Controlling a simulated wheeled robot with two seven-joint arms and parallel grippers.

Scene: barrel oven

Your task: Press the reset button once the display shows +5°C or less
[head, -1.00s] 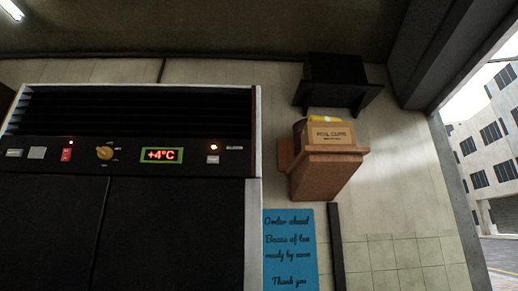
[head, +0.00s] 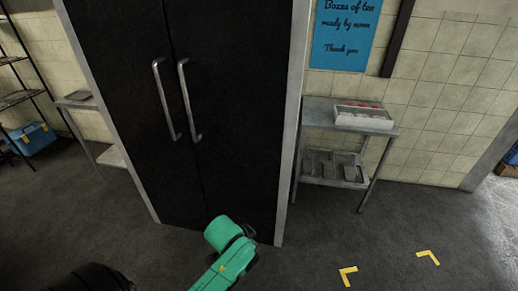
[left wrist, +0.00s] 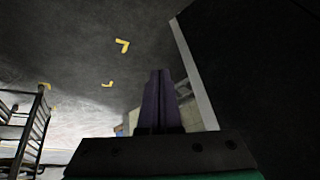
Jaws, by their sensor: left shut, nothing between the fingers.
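The tall dark cabinet (head: 225,110) fills the middle of the head view, with two closed doors and two vertical metal handles (head: 172,100). Its upper panel, with the display and the reset button, is outside the head view now. My left gripper (left wrist: 159,78) shows in the left wrist view with its dark fingers together and nothing between them. A dark panel edged by a pale strip is at the right of that view. A green link of my own arm shows low in the head view. My right gripper is not seen.
A metal side table (head: 318,112) with a white tray (head: 365,124) stands right of the cabinet. Blue sign (head: 342,32) hangs above. A rack (head: 33,95) and blue box (head: 33,137) are at left. Yellow floor marks (head: 347,274) lie on open floor at right.

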